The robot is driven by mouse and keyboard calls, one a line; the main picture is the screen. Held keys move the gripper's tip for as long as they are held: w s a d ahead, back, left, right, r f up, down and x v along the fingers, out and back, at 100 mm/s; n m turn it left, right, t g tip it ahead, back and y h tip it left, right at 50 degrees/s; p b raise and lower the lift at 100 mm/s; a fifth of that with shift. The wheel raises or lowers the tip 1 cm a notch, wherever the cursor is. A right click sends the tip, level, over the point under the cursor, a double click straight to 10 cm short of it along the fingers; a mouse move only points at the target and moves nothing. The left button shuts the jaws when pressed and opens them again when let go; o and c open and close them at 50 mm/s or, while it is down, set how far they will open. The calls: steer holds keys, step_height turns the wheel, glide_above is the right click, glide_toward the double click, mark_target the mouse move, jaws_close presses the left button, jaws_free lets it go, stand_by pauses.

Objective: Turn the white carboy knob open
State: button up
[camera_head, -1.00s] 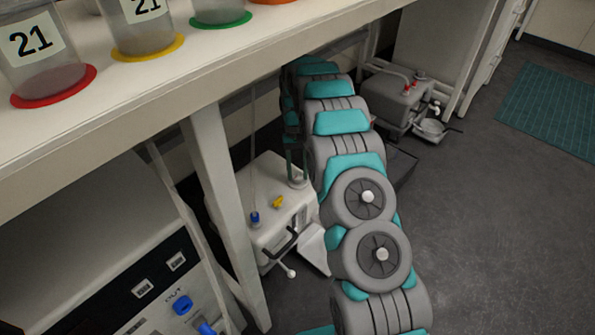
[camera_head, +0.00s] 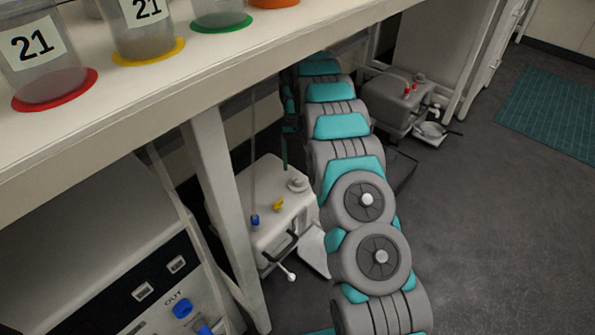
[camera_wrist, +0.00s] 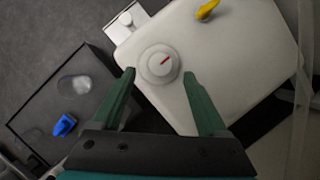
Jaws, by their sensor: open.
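The white carboy (camera_head: 262,190) stands on the floor beneath the bench, with its top facing up. Its round white knob (camera_head: 298,184) is at the back right of the top. In the wrist view the knob (camera_wrist: 158,64) carries a red mark slanting toward the upper right. My gripper (camera_wrist: 159,75) has dark green fingers, open and empty, one on each side of the knob in that view, with gaps to it. In the head view a finger shows above the knob; the rest of the gripper is hidden behind my arm.
A yellow valve (camera_head: 278,205) and a blue fitting (camera_head: 255,221) sit on the carboy top. A bench leg (camera_head: 222,190) stands close on the left. A grey carboy (camera_head: 393,98) is farther back.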

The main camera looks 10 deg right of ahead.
steer(key=shift+v, duration=1.85)
